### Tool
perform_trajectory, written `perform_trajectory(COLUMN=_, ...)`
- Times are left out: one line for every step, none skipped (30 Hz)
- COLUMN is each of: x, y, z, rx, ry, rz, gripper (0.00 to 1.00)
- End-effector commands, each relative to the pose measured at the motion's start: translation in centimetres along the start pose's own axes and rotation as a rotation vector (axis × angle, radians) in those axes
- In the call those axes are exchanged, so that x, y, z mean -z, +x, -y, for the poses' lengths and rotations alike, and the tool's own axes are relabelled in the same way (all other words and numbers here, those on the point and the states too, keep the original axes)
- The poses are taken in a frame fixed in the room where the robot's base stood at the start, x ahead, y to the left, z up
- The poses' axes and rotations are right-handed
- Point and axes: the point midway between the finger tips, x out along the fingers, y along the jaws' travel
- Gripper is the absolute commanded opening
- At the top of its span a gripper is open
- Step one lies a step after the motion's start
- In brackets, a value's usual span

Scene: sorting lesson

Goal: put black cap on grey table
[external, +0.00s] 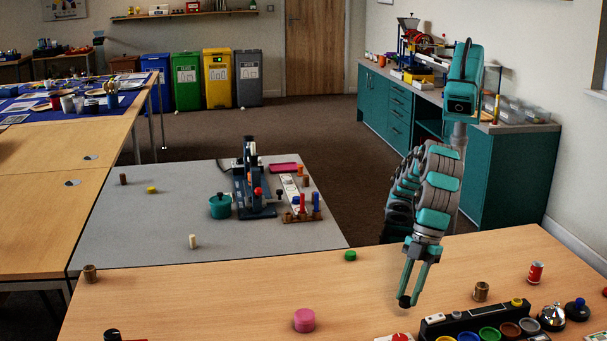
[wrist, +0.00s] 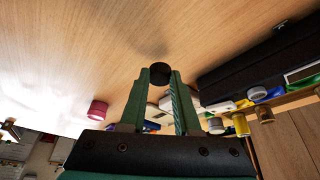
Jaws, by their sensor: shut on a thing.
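The black cap (external: 404,301) is held between the fingertips of my gripper (external: 411,292), over the front wooden table (external: 200,300). In the wrist view the black cap (wrist: 160,73) sits at the tips of the two green fingers of my gripper (wrist: 160,80), with wood behind it. I cannot tell the exact height of the cap above the wood. The grey table (external: 130,225) lies behind and to the left of my gripper, beyond the wooden table's far edge.
On the grey table stand a blue press (external: 252,180), a teal pot (external: 220,206) and a cream peg (external: 193,241). Its left front area is mostly clear. A green cap (external: 350,256), a pink cylinder (external: 304,320) and a black tray (external: 480,325) are on the wooden table.

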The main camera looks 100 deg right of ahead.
Motion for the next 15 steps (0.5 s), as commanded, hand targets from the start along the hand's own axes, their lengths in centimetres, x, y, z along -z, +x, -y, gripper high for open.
perform_trajectory(x=0.4, y=-0.6, z=0.1, rx=0.002, ry=0.001, rz=-0.003, gripper=0.00)
perform_trajectory(x=0.6, y=-1.0, z=0.1, rx=0.003, ry=0.001, rz=-0.005, gripper=0.00)
perform_trajectory(x=0.8, y=-1.5, z=0.0, rx=0.003, ry=0.002, rz=-0.005, gripper=0.00)
perform_trajectory(x=0.9, y=-1.8, z=0.0, rx=0.002, ry=0.002, rz=-0.004, gripper=0.00)
perform_trajectory(x=1.0, y=-2.0, z=0.0, rx=0.002, ry=0.001, rz=-0.003, gripper=0.00)
perform_trajectory(x=1.2, y=-2.4, z=0.1, rx=0.003, ry=0.000, rz=-0.003, gripper=0.00)
perform_trajectory(x=1.3, y=-2.6, z=0.1, rx=0.002, ry=0.000, rz=-0.003, gripper=0.00)
perform_trajectory(x=1.3, y=-2.8, z=0.1, rx=0.001, ry=0.000, rz=-0.001, gripper=0.00)
perform_trajectory(x=1.4, y=-3.1, z=0.1, rx=0.000, ry=0.000, rz=-0.001, gripper=0.00)
perform_trajectory(x=1.6, y=-3.3, z=0.1, rx=0.002, ry=0.000, rz=-0.003, gripper=0.00)
perform_trajectory(x=1.6, y=-3.6, z=0.1, rx=0.003, ry=0.000, rz=-0.005, gripper=0.00)
perform_trajectory(x=1.7, y=-3.8, z=0.0, rx=0.003, ry=0.001, rz=-0.004, gripper=0.00)
perform_trajectory(x=1.7, y=-3.9, z=0.0, rx=0.001, ry=0.001, rz=-0.002, gripper=0.00)
perform_trajectory(x=1.7, y=-4.0, z=-0.1, rx=0.001, ry=0.001, rz=0.000, gripper=0.00)
perform_trajectory(x=1.8, y=-4.3, z=0.0, rx=0.001, ry=0.001, rz=0.000, gripper=0.00)
